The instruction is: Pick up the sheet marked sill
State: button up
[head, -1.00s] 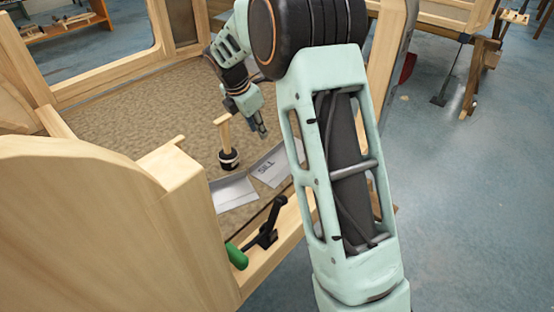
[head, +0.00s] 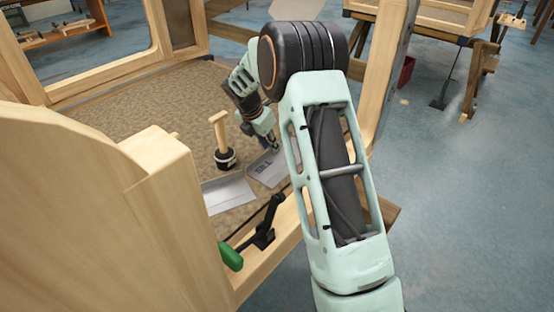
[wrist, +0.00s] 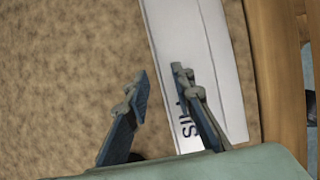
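The sheet marked SILL (head: 268,169) is a pale grey-white sheet lying on the brown carpeted floor inside the wooden frame, beside the front rail. It also shows in the wrist view (wrist: 207,62), with its dark lettering partly hidden behind one finger. My gripper (head: 273,143) is just above the far part of this sheet. In the wrist view my gripper (wrist: 160,75) is open, with a clear gap between the fingers. The right finger overlaps the sheet and the left finger is over bare carpet. Nothing is between the fingers except the view of carpet and the sheet's edge.
Another pale sheet (head: 228,194) lies just left of the SILL sheet. A wooden-handled tool with a black round base (head: 225,157) stands behind it. A green-handled clamp (head: 231,257) sits on the front rail (head: 288,212). Wooden posts rise on both sides.

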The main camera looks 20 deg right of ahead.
jog(key=shift+w+d+f, duration=0.15)
jog(key=shift+f, duration=0.4)
jog(key=shift+c, duration=0.5)
grip_shut()
jog(key=shift+r, duration=0.25)
